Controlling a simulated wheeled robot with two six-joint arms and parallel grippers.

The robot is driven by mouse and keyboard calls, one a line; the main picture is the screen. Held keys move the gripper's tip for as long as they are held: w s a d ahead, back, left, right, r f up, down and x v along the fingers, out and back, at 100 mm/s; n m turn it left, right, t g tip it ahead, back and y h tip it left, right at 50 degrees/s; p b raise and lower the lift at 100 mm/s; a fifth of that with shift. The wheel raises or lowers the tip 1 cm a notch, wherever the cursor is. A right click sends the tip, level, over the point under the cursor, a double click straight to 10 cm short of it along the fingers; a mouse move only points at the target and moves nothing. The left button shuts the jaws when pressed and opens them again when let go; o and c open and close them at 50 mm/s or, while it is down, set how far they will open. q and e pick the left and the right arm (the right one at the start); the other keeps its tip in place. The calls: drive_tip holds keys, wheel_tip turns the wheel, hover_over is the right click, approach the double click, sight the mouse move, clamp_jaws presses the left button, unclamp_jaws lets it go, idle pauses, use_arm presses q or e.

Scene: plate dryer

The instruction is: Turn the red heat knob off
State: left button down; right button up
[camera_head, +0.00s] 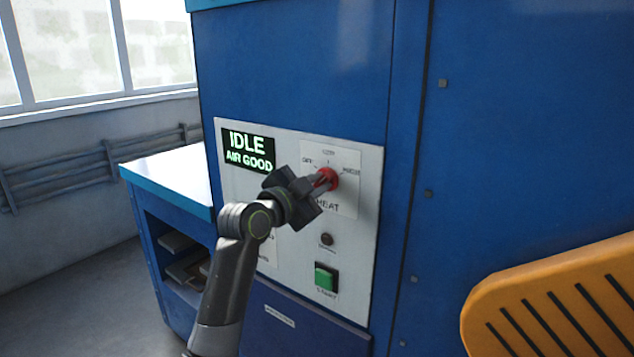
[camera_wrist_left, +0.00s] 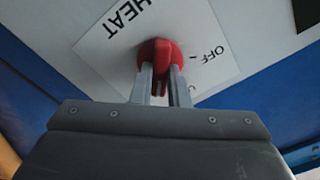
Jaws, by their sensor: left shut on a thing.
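The red heat knob (camera_head: 330,178) sits on a white label plate on the machine's control panel, with OFF marked at its left, LOW above and HIGH at its right. My left gripper (camera_head: 322,182) is at the knob, its two fingers shut on it. In the left wrist view the red knob (camera_wrist_left: 160,54) shows between the fingertips (camera_wrist_left: 160,78), with OFF to its right and HEAT to its left. The fingers hide part of the knob, and I cannot tell exactly where its pointer stands. My right gripper is not in view.
The panel's display (camera_head: 248,150) reads IDLE, AIR GOOD. Below the knob are a small dark round part (camera_head: 327,239) and a green button (camera_head: 325,278). An orange slotted panel (camera_head: 560,305) is at lower right. A blue side table (camera_head: 170,175) stands at left.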

use_arm(q)
drive_tip(key=n+p, duration=0.2)
drive_tip(key=n, duration=0.3)
drive_tip(key=shift+r+n+p, duration=0.15)
drive_tip(key=shift+n+p, duration=0.15)
drive_tip(key=shift+p, duration=0.05)
drive_tip(key=n+p, duration=0.3)
drive_tip(key=n, duration=0.1)
drive_tip(key=shift+w+a+n, duration=0.1)
drive_tip(key=shift+n, duration=0.2)
drive_tip(key=n+p, duration=0.4)
drive_tip(key=n, duration=0.2)
drive_tip(key=shift+a+p, duration=0.1)
drive_tip(key=shift+p, duration=0.25)
drive_tip(key=shift+f+n+p, duration=0.2)
drive_tip(key=shift+n+p, duration=1.05)
drive_tip(key=shift+n, duration=0.65)
drive_tip(key=c, duration=1.4)
unclamp_jaws()
drive_tip(key=shift+a, duration=0.1)
